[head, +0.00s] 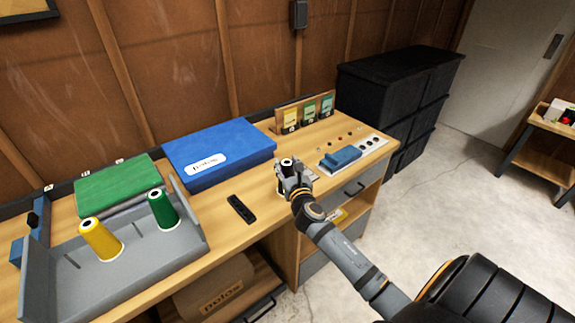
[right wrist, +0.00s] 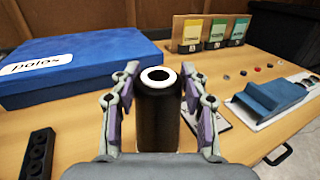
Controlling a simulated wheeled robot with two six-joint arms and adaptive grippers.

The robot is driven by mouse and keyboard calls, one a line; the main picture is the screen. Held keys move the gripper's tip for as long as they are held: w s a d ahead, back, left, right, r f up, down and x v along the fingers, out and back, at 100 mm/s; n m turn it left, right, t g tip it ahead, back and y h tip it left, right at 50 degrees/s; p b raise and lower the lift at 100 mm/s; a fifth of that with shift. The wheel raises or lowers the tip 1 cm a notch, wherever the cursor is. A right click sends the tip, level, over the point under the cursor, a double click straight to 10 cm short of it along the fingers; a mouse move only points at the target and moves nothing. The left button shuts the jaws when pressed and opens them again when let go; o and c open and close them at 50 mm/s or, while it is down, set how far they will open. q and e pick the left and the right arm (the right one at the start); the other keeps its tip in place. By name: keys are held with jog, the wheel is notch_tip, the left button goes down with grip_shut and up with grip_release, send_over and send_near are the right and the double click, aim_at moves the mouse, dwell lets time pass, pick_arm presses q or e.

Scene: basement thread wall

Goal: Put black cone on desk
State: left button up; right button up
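The black cone (right wrist: 157,115), with a white ring on top, is upright between the fingers of my right gripper (right wrist: 159,92) in the right wrist view. A narrow gap shows on each side, so the fingers look open around it. In the head view the cone's top (head: 287,162) shows at my right gripper (head: 291,177), above the front part of the wooden desk (head: 262,205). The cone's base is hidden, so I cannot tell whether it touches the desk. My left gripper is not in view.
A grey tray (head: 140,265) at left holds a yellow cone (head: 100,240) and a green cone (head: 162,210). A blue box (head: 220,153), a black slotted block (head: 241,209) and a blue tool (head: 341,158) lie on the desk. Thread cards (head: 308,112) stand behind.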

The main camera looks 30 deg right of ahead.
jog(key=shift+o, duration=1.2)
jog(key=shift+d, duration=0.1)
jog(key=shift+o, duration=0.3)
jog(key=shift+r, duration=0.15)
jog(key=v, duration=1.2)
jog(key=shift+b, duration=0.45)
jog(key=shift+r, duration=0.1)
